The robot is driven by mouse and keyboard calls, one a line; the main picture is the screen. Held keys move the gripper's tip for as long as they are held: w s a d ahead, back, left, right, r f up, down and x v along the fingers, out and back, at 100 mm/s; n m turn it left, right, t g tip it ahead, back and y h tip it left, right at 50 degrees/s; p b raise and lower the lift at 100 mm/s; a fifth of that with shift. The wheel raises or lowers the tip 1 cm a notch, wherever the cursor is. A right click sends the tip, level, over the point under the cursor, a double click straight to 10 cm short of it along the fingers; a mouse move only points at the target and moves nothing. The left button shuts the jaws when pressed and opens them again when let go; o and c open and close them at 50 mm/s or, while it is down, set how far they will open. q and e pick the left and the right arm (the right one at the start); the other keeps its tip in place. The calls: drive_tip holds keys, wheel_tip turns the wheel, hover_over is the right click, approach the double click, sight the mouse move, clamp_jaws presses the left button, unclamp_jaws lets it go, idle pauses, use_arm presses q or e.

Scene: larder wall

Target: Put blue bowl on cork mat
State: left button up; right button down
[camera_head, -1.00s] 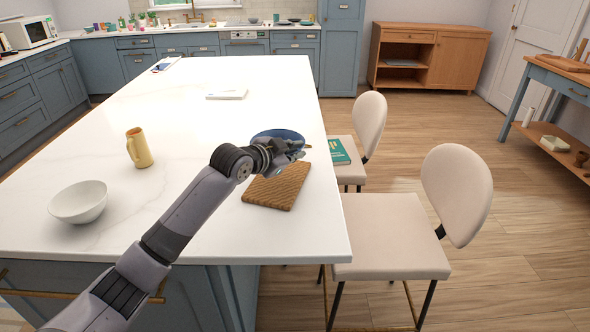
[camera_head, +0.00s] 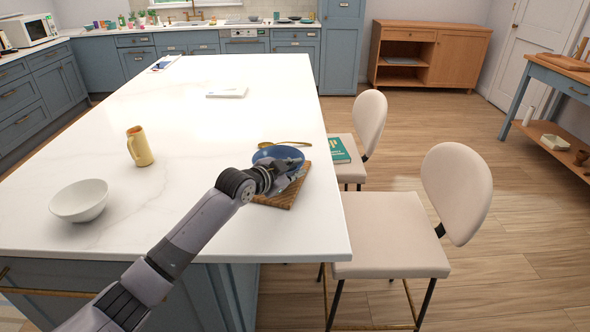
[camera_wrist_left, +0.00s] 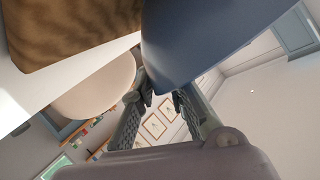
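The blue bowl (camera_head: 278,153) is over the far part of the cork mat (camera_head: 272,201) on the white island, near its right edge. My left gripper (camera_head: 286,180) is at the near side of the bowl, above the mat. In the left wrist view, the fingers (camera_wrist_left: 160,98) close on the rim of the bowl (camera_wrist_left: 205,40), and the brown mat (camera_wrist_left: 65,28) shows at the upper left. I cannot tell whether the bowl touches the mat. The arm hides part of the mat and the bowl's near side. My right gripper is not in view.
A golden spoon (camera_head: 287,143) lies just behind the bowl. Beige chairs (camera_head: 389,232) stand along the right edge, one with a green book (camera_head: 339,150).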

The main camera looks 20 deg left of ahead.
use_arm(q)
drive_tip(key=o, duration=0.3)
drive_tip(key=shift+s+a+r, duration=0.1)
drive_tip(key=shift+r, duration=0.05)
drive_tip(key=v, duration=1.1)
drive_tip(key=shift+s+a+r+b, duration=0.1)
drive_tip(key=shift+s+r+b, duration=0.1)
drive_tip(key=shift+s+b, duration=0.2)
